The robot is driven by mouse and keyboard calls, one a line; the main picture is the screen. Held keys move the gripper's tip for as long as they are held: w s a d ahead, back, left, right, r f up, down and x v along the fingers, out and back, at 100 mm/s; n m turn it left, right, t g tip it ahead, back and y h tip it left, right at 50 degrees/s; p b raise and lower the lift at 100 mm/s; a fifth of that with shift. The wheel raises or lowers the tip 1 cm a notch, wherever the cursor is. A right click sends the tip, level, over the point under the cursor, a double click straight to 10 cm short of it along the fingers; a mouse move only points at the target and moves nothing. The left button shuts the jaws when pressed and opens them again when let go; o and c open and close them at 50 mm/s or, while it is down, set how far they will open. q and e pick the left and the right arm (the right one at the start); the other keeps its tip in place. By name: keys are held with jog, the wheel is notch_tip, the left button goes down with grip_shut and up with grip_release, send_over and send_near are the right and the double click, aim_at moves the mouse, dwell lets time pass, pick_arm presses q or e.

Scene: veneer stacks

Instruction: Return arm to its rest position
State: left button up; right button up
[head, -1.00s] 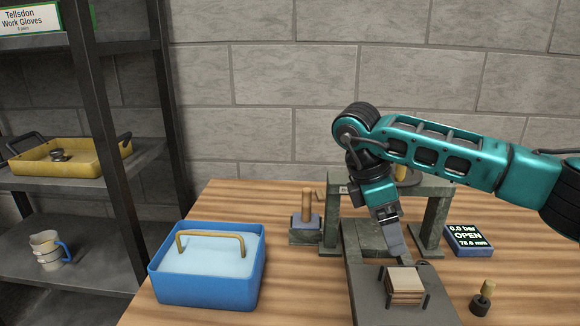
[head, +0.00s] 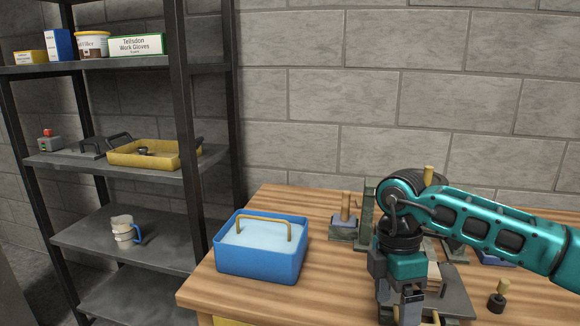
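My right arm comes in from the right, and its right gripper (head: 410,308) points down over the front of the wooden table (head: 335,290). The fingers are small and partly cut off near the lower edge, so their opening cannot be made out. My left gripper is out of view. A grey plate (head: 457,300) and the press frame (head: 367,212) stand behind and beside the gripper, largely hidden by my arm. The veneer stack is mostly hidden behind the arm.
A blue tub (head: 258,262) with a yellow handle stands at the table's left. A dark shelf (head: 172,183) holds a yellow tray (head: 125,156), a jug (head: 122,230) and boxes. A small wooden-handled tool (head: 497,298) stands at the right.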

jog(key=s+a+f+n+g+y, duration=0.1)
jog(key=s+a+f+n+y, duration=0.2)
jog(key=a, duration=0.4)
jog(key=s+a+f+n+g+y, duration=0.1)
jog(key=s+a+n+g+y, duration=0.1)
jog(key=s+a+y, duration=0.45)
jog(key=a+r+t+y, duration=0.2)
jog(key=a+r+y, duration=0.5)
jog(key=a+y, duration=0.3)
jog(key=w+d+f+m+t+h, duration=0.35)
jog(key=d+m+t, duration=0.25)
jog(key=m+t, duration=0.35)
jog(key=w+d+f+m+t+h, duration=0.2)
jog(key=d+f+m+t+h, duration=0.25)
jog(key=m+t, duration=0.45)
jog(key=s+d+f+m+g+h, duration=0.1)
jog(key=s+d+f+h, duration=0.3)
jog(key=f, duration=0.5)
jog(key=s+d+f+m+g+h, duration=0.2)
jog(key=s+d+f+h, duration=0.3)
jog(key=s+d+f, duration=0.3)
jog(key=shift+d+f+g, duration=0.75)
jog(key=shift+f+g, duration=0.1)
jog(key=shift+f, duration=0.1)
